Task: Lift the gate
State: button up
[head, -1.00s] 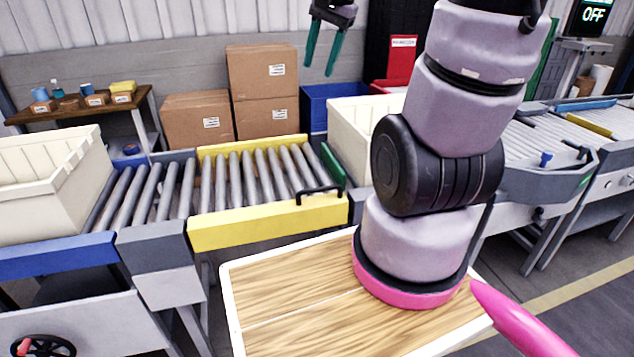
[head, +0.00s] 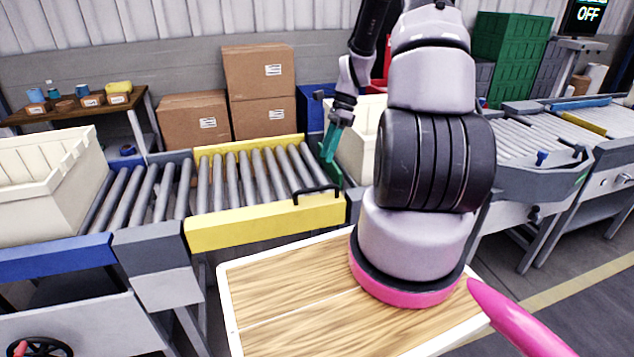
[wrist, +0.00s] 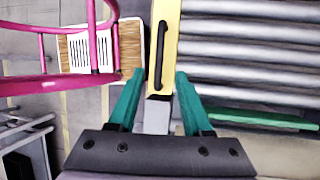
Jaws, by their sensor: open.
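The gate is a yellow-framed roller section (head: 263,222) in the conveyor line, lying level with the sections beside it. A black bar handle (head: 316,192) stands at the right end of its front yellow rail. In the wrist view the handle (wrist: 160,55) runs along the yellow rail (wrist: 170,45), its lower end near the line between my fingertips. My gripper (head: 330,158), with green fingers, hangs above and behind the handle in the head view. It is open and empty. In the wrist view my gripper (wrist: 158,80) has its fingers spread; contact with the handle is not visible.
A cream crate (head: 50,180) sits on the left rollers, and another cream crate (head: 360,145) stands right of the gate. A green bar (wrist: 265,119) runs beside the rollers. Cardboard boxes (head: 262,85) are stacked behind. My wooden-topped base is in front.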

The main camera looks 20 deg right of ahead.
jog(key=x, duration=1)
grip_shut()
jog(key=shift+r, duration=0.1)
dwell(1.1)
